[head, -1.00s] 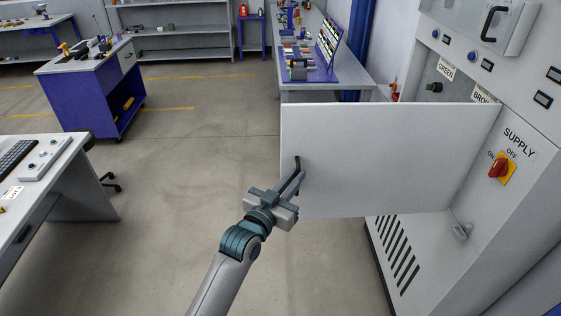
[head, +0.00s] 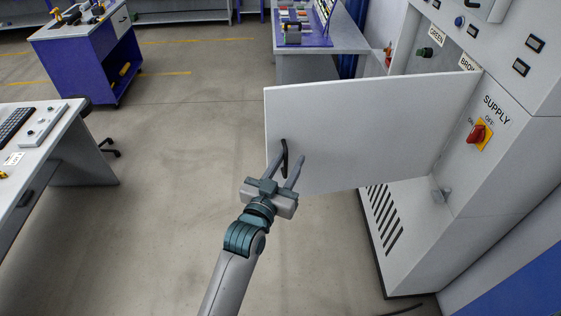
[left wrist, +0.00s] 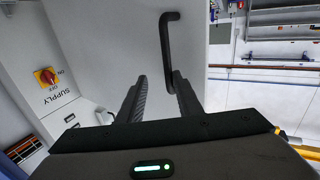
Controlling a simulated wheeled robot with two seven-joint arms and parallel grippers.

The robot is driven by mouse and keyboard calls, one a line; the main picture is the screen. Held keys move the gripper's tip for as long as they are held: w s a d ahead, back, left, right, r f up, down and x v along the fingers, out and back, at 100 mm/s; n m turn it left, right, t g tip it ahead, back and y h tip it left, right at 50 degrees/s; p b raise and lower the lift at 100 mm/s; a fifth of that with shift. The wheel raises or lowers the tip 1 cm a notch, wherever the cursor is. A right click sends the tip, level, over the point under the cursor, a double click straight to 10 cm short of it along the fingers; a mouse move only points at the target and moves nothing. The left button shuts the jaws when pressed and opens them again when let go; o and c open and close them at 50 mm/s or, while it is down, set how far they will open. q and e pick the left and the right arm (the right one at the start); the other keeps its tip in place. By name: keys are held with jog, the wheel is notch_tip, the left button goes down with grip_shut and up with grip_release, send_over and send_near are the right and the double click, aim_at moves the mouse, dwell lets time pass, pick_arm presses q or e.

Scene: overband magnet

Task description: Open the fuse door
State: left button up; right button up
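The fuse door (head: 370,135) is a large pale grey panel standing wide open, swung out from the cabinet (head: 480,170) on its right edge. Its black bar handle (head: 285,158) is near the free edge at left. My left gripper (head: 289,164) is at the handle with its two fingers spread apart. In the left wrist view the open fingers (left wrist: 158,84) point at the door panel (left wrist: 100,40). The handle (left wrist: 167,45) lies close to the right finger there; I cannot tell whether they touch. My right gripper is not in view.
The cabinet has a red SUPPLY switch (head: 478,134) on a yellow plate. A grey desk (head: 60,150) stands at left and a blue workbench (head: 90,55) behind it. Another bench (head: 320,65) stands beyond the door. The floor (head: 180,160) between them is clear.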

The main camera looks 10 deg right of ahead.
pick_arm(q)
jog(key=shift+d, duration=0.25)
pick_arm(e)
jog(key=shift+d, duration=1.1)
pick_arm(q)
jog(key=shift+f, duration=0.1)
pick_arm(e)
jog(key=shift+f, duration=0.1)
